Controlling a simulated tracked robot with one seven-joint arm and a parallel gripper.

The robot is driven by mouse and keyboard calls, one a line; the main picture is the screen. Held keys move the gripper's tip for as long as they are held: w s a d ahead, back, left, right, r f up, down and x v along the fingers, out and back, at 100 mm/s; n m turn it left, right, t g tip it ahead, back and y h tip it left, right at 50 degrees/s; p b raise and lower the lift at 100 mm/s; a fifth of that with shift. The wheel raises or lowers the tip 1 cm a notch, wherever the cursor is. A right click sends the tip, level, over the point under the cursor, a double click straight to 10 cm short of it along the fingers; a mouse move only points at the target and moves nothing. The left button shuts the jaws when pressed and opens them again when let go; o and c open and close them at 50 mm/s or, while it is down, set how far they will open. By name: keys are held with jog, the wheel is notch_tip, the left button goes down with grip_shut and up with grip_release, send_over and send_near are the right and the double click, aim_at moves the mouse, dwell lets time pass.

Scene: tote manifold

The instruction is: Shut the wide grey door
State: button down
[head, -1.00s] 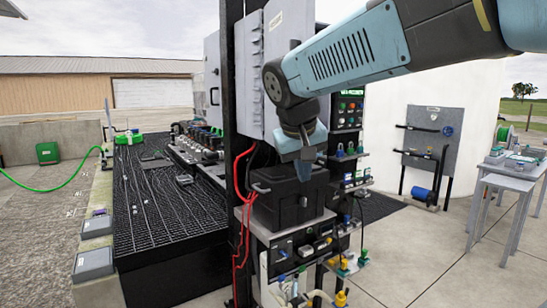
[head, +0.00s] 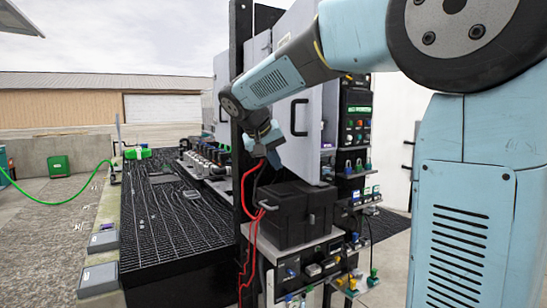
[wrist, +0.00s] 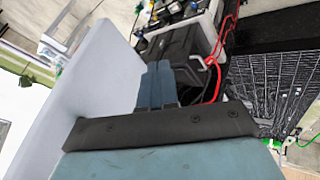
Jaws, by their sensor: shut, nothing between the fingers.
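The wide grey door (head: 305,140) is a tall light panel with a black bar handle, mounted above a black box. It stands at an angle to the cabinet; how far it is open is hard to tell. My arm crosses in front of its upper left part. My gripper (head: 274,160) points down by the door's lower left area, shut and empty. In the wrist view, a broad pale panel (wrist: 95,65), likely this door, rises just left of my shut fingers (wrist: 158,78). I cannot tell whether they touch it.
The black box (head: 290,215) sits below the door on a shelf. Red cables (head: 247,215) hang beside a black post (head: 238,150). A control panel with coloured buttons (head: 357,122) is at right. A black grated deck (head: 165,225) lies left.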

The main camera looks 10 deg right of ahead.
aim_at(296, 173)
jog(key=shift+w+d+f, duration=0.4)
jog(key=shift+d+f, duration=0.4)
jog(key=shift+d, duration=0.35)
jog(key=shift+w+d+f, duration=0.4)
jog(key=shift+d+f, duration=0.4)
jog(key=shift+d, duration=0.3)
jog(key=shift+w+d+f, duration=0.4)
jog(key=shift+d+f, duration=0.4)
jog(key=shift+d, duration=0.35)
